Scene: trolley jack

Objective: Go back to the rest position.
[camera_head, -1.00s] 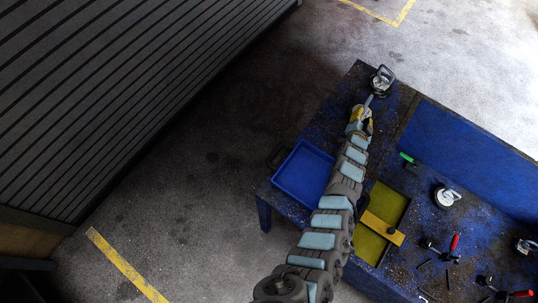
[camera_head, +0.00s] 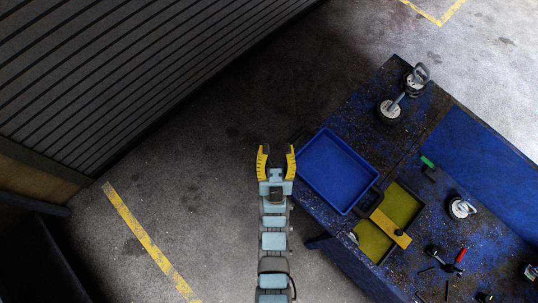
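My gripper (camera_head: 276,152) is open, its two yellow fingers apart with nothing between them. It points toward the top of the picture, over the bare concrete floor. It appears just left of the blue tray and clear of the things on the blue workbench (camera_head: 325,238). My arm reaches straight up to it from the bottom edge of the picture.
The workbench holds a blue tray (camera_head: 322,184), a yellow-floored tray (camera_head: 372,241), a round item with a grey bar (camera_head: 389,110), a dark handled item (camera_head: 417,77) and several tools. A slatted wall (camera_head: 120,80) stands upper left. The floor (camera_head: 190,195) between is clear.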

